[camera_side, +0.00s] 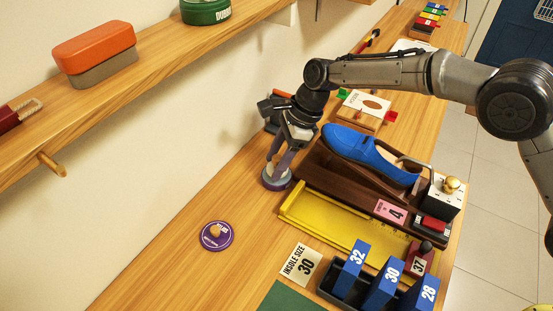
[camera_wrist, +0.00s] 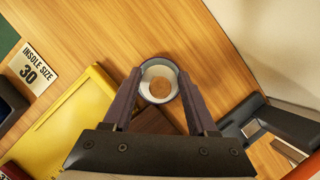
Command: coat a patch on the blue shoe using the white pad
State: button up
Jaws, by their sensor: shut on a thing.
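The blue shoe (camera_side: 368,150) rests on a dark brown wooden stand (camera_side: 330,180) to the right of my gripper, sole side hidden. My gripper (camera_side: 279,158) points down over a round purple tin (camera_side: 275,182) on the bench, left of the stand. It is shut on the white pad (camera_wrist: 148,76) by its round tan knob (camera_wrist: 160,87). The pad sits at or in the tin's mouth; I cannot tell whether it touches the contents. The shoe is not visible in the wrist view.
A purple disc (camera_side: 216,236) with a label lies on the bench in front. A yellow tray (camera_side: 320,218), an insole size 30 card (camera_side: 301,264) and a dark rack (camera_side: 340,290) of numbered blue blocks stand nearby. A shelf (camera_side: 150,72) overhangs at left.

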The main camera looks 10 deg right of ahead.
aim_at(277, 158)
jog(key=shift+f, duration=0.55)
dwell(0.9)
jog(key=shift+r, duration=0.1)
jog(key=shift+r, duration=3.5)
